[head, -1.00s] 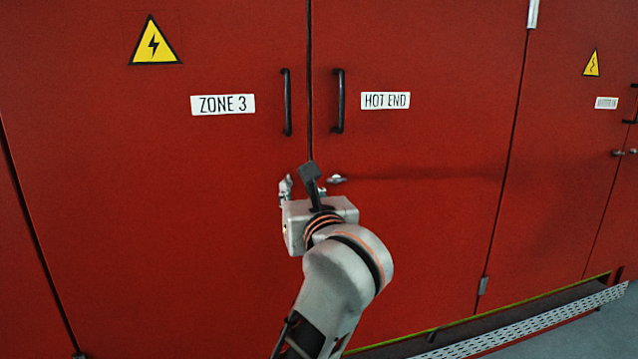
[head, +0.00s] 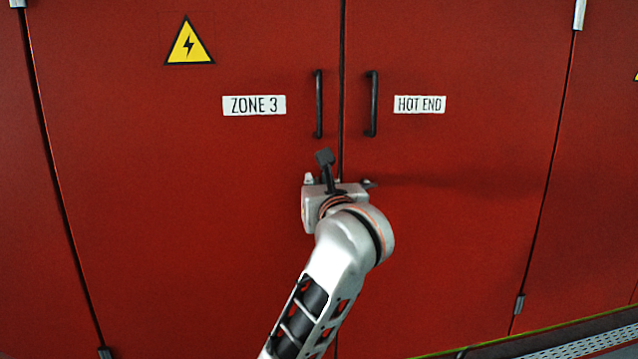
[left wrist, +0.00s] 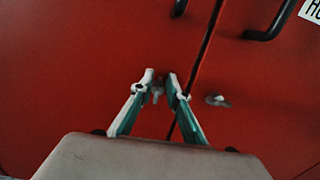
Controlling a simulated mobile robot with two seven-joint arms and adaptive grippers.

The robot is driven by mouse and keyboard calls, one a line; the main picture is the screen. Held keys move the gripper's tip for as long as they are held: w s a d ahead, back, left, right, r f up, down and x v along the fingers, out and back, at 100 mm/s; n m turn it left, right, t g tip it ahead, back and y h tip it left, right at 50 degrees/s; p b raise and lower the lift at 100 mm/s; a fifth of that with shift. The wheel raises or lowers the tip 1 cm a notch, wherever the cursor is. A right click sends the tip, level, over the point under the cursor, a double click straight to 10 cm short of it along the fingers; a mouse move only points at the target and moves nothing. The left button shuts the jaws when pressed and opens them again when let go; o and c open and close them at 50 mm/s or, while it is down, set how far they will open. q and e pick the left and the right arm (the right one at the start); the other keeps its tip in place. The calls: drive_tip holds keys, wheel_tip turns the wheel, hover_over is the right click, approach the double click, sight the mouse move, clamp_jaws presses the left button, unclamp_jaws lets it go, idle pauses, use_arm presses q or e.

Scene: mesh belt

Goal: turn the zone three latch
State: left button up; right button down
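The zone 3 door (head: 180,220) is red, with a white ZONE 3 plate (head: 254,105). My left gripper (left wrist: 161,77) is at the door near its inner edge, below the black handle. In the left wrist view its two fingers stand a small gap apart. The small metal zone 3 latch (left wrist: 157,91) shows between them; I cannot tell whether they touch it. In the head view my left gripper (head: 318,180) and wrist hide this latch. My right gripper is not in view.
Black bar handles rise above the gripper on the zone 3 door (head: 319,104) and on the HOT END door (head: 371,104). A second small latch (head: 369,184) sits close on the right, also in the left wrist view (left wrist: 216,100). A mesh belt (head: 600,340) runs at lower right.

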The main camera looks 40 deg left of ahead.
use_arm(q)
clamp_jaws()
